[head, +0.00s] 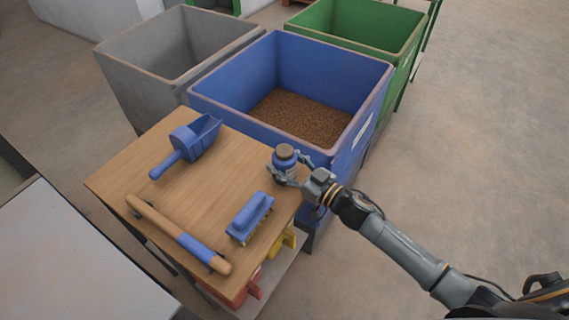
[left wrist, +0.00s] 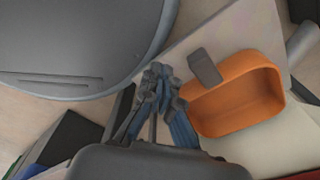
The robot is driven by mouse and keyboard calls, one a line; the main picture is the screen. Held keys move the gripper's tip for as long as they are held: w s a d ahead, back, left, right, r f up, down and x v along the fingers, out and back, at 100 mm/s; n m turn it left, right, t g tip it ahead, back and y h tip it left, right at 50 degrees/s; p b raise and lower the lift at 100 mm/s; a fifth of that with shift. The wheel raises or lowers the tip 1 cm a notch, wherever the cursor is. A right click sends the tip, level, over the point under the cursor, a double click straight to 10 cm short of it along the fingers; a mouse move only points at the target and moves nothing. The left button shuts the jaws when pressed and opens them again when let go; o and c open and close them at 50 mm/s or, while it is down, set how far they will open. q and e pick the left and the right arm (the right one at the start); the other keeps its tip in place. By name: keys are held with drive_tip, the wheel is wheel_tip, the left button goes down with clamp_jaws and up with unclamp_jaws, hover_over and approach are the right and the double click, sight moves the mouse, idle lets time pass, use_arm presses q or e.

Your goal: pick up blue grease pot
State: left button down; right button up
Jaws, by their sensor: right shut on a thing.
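The blue grease pot (head: 285,154), a small round pot with a brownish top, is at the right far corner of the wooden table (head: 215,205) in the head view. My right gripper (head: 285,172) reaches in from the right and is shut around the pot. The pot looks upright; I cannot tell if its base touches the tabletop. My left gripper (left wrist: 158,75) shows only in the left wrist view, with its fingers together and nothing visible between them.
On the table are a blue scoop (head: 190,143), a blue-backed brush (head: 250,216) and a wooden-handled tool (head: 178,235). Behind stand a blue bin (head: 235,108) holding brown grain, a grey bin (head: 135,85) and a green bin (head: 375,45). An orange container (left wrist: 238,95) is near my left gripper.

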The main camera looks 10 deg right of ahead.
drive_tip(key=shift+c, duration=0.9)
drive_tip(key=shift+r, duration=0.15)
